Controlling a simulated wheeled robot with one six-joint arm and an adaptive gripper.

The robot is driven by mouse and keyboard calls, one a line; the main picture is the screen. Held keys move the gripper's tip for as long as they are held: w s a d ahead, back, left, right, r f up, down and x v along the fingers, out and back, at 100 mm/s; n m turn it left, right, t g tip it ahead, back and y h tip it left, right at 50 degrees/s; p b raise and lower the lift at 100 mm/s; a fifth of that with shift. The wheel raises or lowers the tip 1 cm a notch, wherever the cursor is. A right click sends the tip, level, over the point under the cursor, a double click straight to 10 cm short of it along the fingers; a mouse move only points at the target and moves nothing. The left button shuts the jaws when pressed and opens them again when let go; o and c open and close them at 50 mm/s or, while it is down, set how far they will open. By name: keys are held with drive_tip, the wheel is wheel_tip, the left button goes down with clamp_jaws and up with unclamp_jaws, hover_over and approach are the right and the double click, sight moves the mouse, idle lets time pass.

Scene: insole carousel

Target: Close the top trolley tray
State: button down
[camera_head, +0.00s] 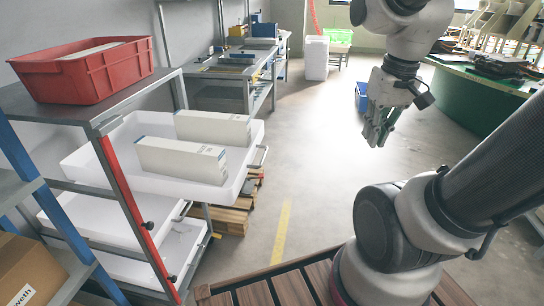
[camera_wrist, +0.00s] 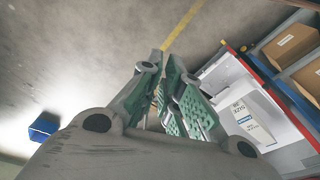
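The top trolley tray (camera_head: 95,165) is a white shallow tray, pulled out of the trolley (camera_head: 120,190) toward the right. Two long white boxes lie in it, a front one (camera_head: 180,160) and a rear one (camera_head: 213,128). The tray has a metal handle (camera_head: 259,157) on its right end. My gripper (camera_head: 376,140) hangs fingers-down in the air, well to the right of the handle and touching nothing. In the wrist view, its green-padded fingers (camera_wrist: 163,84) have a gap between them with nothing held. The tray (camera_wrist: 222,82) and a white box (camera_wrist: 243,122) show there at the right.
A red bin (camera_head: 90,75) stands on the trolley top. Lower white trays (camera_head: 135,268) sit under the top one. A wooden pallet (camera_head: 238,212) is behind the trolley. A blue bin (camera_head: 361,96) is on the floor. The floor between handle and gripper is clear.

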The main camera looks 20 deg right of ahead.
drive_tip(key=w+a+f+m+g+y, duration=0.1)
drive_tip(key=w+f+m+y, duration=0.35)
drive_tip(key=f+m, duration=0.2)
drive_tip(key=w+f+m+y, duration=0.3)
drive_tip(key=w+f+m, duration=0.25)
drive_tip(key=f, duration=0.25)
drive_tip(key=w+a+m+t, duration=0.2)
drive_tip(key=w+m+t, duration=0.2)
drive_tip(key=w+m, duration=0.6)
drive_tip(key=w+a+f+y, duration=0.1)
drive_tip(key=w+a+f, duration=0.4)
drive_tip(key=a, duration=0.4)
drive_tip(key=shift+w+a+f, duration=0.4)
drive_tip(key=shift+f, duration=0.35)
